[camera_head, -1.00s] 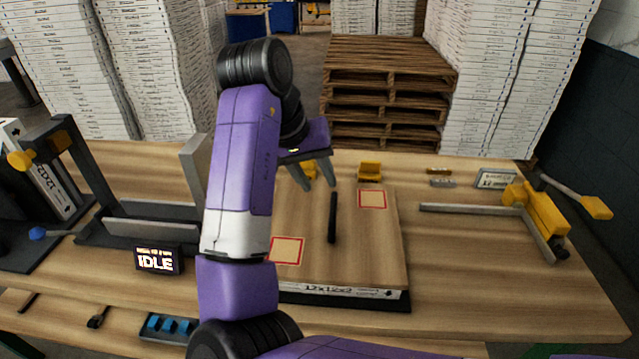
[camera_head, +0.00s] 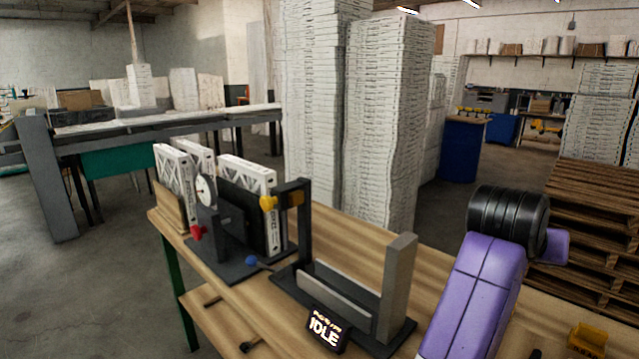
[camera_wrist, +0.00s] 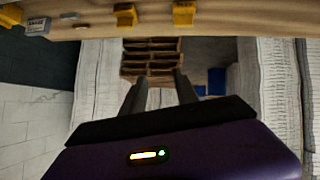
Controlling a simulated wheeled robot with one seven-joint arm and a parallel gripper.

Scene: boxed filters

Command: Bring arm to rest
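My purple arm shows at the lower right of the head view, bent at its black elbow joint; my gripper is out of sight there. In the wrist view my gripper (camera_wrist: 160,92) shows two dark fingers standing apart with nothing between them. The fingers point toward the wooden pallets (camera_wrist: 150,58) beyond the bench. The wrist view appears upside down, with the bench edge (camera_wrist: 230,20) along its top. The fingers touch nothing that I can see.
On the bench (camera_head: 455,290) stand a grey fixture with an IDLE display (camera_head: 325,330) and a dial station holding white boxed filters (camera_head: 248,177). Tall white stacks (camera_head: 385,120) rise behind. Pallets (camera_head: 590,215) stand right. Yellow blocks (camera_wrist: 184,14) sit near the bench edge.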

